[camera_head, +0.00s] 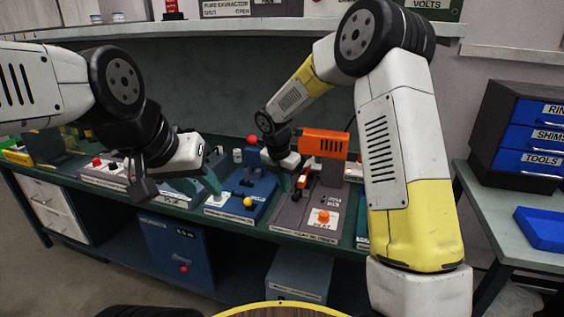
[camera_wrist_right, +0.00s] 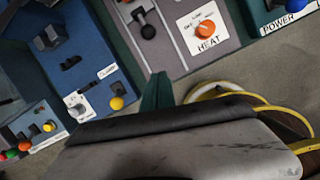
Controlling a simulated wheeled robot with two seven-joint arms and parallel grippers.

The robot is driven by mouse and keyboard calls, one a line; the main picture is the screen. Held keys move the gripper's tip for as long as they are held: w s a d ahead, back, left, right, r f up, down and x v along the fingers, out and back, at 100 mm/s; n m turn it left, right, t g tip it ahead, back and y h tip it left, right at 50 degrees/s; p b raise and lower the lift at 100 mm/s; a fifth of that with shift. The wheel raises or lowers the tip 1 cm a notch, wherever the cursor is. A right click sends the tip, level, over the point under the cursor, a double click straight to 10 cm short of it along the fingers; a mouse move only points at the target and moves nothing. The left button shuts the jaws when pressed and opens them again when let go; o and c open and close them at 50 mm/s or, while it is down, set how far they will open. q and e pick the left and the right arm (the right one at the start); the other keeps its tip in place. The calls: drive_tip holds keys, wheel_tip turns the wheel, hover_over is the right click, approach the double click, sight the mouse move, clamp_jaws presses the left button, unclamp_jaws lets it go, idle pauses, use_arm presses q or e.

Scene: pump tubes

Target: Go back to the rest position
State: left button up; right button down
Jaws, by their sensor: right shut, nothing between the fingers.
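My left gripper (camera_head: 198,186) reaches in from the left in the head view. Its two teal fingers stand apart over the bench front, with nothing seen between them. My right gripper (camera_head: 284,184) hangs at the end of the bent white and yellow right arm, over the bench beside the blue unit. In the right wrist view its teal fingers (camera_wrist_right: 157,90) are together and empty. That view looks down on the orange heat knob (camera_wrist_right: 206,28) and the blue unit (camera_wrist_right: 92,60).
The green bench (camera_head: 330,248) carries several control units, including an orange-topped heater (camera_head: 324,143). A shelf (camera_head: 250,27) runs above it. At the right, a side table holds a blue tray (camera_head: 540,228) and a drawer cabinet (camera_head: 530,130). Floor shows in front.

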drive_tip(key=s+d+r+m+t+y, duration=0.1)
drive_tip(key=s+d+r+m, duration=0.4)
drive_tip(key=s+r+m, duration=0.25)
drive_tip(key=s+d+r+m+t, duration=0.1)
drive_tip(key=s+d+r+m, duration=0.4)
drive_tip(key=s+r+m, duration=0.3)
drive_tip(key=s+d+r+m+t+y, duration=0.1)
drive_tip(key=s+r+m, duration=0.1)
drive_tip(key=s+m, duration=0.4)
drive_tip(key=s+d+r+m+y, duration=0.1)
drive_tip(key=s+d+m, duration=0.1)
drive_tip(key=s+m, duration=0.5)
drive_tip(key=shift+s+r+t+y, duration=0.3)
drive_tip(key=shift+s+r+t, duration=0.1)
drive_tip(key=shift+s, duration=0.15)
